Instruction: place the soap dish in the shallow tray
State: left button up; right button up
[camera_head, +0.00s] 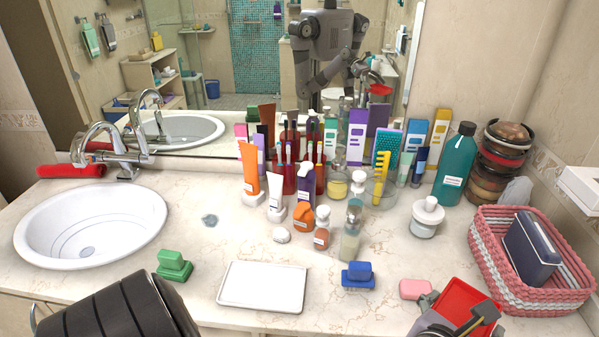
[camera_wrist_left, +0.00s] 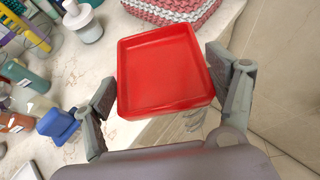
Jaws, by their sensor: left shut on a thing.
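The red soap dish (camera_head: 455,297) is a shallow rectangular dish at the lower right of the head view, at the counter's front edge. My left gripper (camera_head: 459,308) is shut on it, with one finger on each side; the wrist view shows the empty dish (camera_wrist_left: 165,68) between the fingertips (camera_wrist_left: 160,84). It looks held near the front edge; its exact height is hard to tell. The white shallow tray (camera_head: 262,285) lies flat and empty at the front middle of the counter, to the left of the dish. My right gripper is not in view.
A blue brush (camera_head: 358,275) lies between tray and dish. A pink soap bar (camera_head: 415,289) is beside the gripper. A woven basket (camera_head: 490,262) stands to the right, a green block (camera_head: 173,265) left of the tray. Several bottles crowd behind; the sink (camera_head: 92,225) is at left.

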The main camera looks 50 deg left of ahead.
aim_at(251, 283)
jog(key=k+j+z, duration=0.25)
jog(key=k, duration=0.25)
jog(key=k+j+z, duration=0.3)
jog(key=k, duration=0.25)
jog(key=k+z, duration=0.25)
jog(key=k, duration=0.3)
